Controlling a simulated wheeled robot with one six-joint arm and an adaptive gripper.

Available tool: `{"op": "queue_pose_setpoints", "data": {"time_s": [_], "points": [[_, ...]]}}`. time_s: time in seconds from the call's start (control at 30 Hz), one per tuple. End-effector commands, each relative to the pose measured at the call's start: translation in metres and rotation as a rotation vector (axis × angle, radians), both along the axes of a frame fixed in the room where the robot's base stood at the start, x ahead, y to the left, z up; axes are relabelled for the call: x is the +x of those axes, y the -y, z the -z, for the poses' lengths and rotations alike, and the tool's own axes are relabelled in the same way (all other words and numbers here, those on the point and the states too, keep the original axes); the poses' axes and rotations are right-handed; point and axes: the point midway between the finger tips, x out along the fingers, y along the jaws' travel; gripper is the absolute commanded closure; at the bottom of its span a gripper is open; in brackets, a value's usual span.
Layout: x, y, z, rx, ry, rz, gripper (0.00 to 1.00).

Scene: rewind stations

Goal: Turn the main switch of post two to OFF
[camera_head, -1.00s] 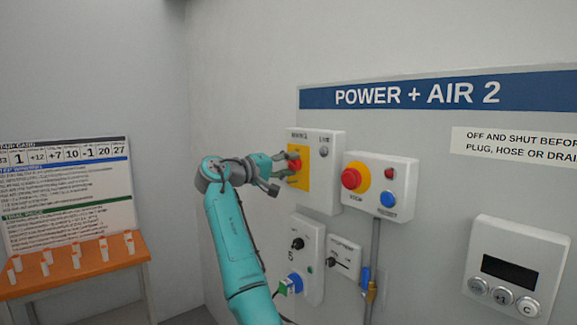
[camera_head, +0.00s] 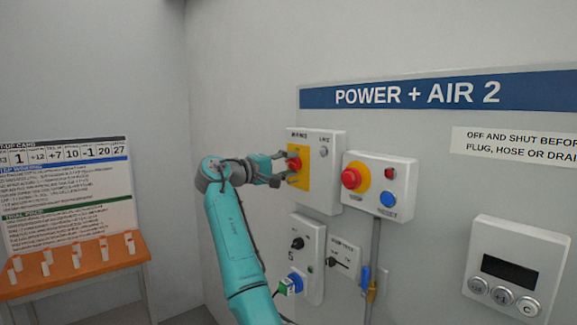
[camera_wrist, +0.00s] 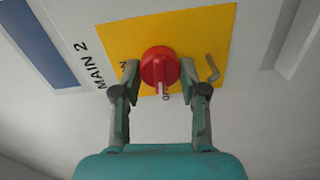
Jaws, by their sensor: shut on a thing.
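The main switch (camera_head: 294,163) is a red rotary knob on a yellow plate (camera_head: 304,181), on a white box under the POWER + AIR 2 sign. In the wrist view the red knob (camera_wrist: 158,65) has a pale pointer mark at its lower edge, and MAIN 2 is printed beside the plate. Lettering around the knob is partly hidden, so its set position is hard to read. My gripper (camera_head: 284,168) is at the knob, one finger above and one below in the head view. In the wrist view my gripper (camera_wrist: 160,92) has its fingers either side, shut on the knob.
Right of the box is a stop panel (camera_head: 404,177) with a red button and a blue button. Below are a small-knob panel (camera_head: 312,247) and a grey pipe (camera_head: 374,247). A keypad box (camera_head: 520,240) is farther right. An orange table (camera_head: 70,270) stands left.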

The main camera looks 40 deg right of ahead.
Motion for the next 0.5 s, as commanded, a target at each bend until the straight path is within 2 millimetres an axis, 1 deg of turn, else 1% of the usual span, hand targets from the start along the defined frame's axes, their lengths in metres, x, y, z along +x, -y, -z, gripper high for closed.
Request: {"op": "queue_pose_setpoints", "data": {"time_s": [0.03,0.07,0.1,0.13,0.5], "points": [[0.001,-0.0009,0.0007,0.001,-0.001,-0.003,0.55],[0.001,-0.0009,0.0007,0.001,-0.001,-0.003,0.48],[0.0008,-0.0008,0.0006,0.001,-0.001,-0.003,0.38],[0.0008,-0.0008,0.0006,0.001,-0.001,-0.002,0.32],[0.0007,-0.0003,0.0022,0.002,-0.002,0.0,0.32]]}}
